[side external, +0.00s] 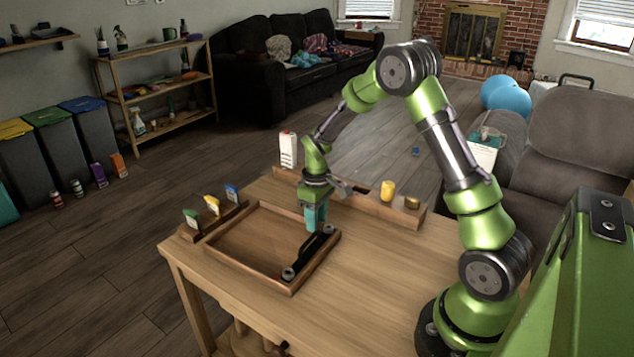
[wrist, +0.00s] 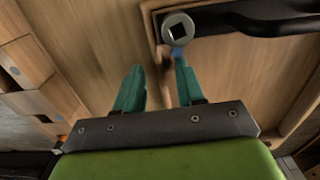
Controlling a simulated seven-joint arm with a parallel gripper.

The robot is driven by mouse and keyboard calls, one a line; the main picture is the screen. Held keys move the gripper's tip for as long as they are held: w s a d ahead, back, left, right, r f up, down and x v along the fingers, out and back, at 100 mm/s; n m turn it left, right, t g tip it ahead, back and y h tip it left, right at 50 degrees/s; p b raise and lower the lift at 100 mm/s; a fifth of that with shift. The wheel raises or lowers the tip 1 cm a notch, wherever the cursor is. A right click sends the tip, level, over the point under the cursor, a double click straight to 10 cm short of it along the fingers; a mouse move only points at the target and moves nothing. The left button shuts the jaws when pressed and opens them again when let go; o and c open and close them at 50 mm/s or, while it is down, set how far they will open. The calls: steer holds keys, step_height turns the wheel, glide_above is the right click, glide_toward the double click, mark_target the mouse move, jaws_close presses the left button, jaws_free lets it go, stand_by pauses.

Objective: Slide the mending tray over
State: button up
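The mending tray (side external: 245,268) is a shallow brown wooden tray on the table, and it looks empty. A black bar handle (side external: 315,251) with round metal ends is mounted along its right side. My gripper (side external: 316,228) points down at the tray's back right corner, by the far end of the handle. In the wrist view, the teal fingers (wrist: 158,72) are apart with nothing held between them. The handle (wrist: 245,20) and its round metal end (wrist: 178,28) lie just beyond the fingertips. I cannot tell whether the fingers touch the tray.
A small rack with green, yellow and blue cards (side external: 212,206) stands left of the tray. The tabletop (side external: 370,285) right of the tray is clear.

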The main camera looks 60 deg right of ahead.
jaws_close()
stand_by(1.4)
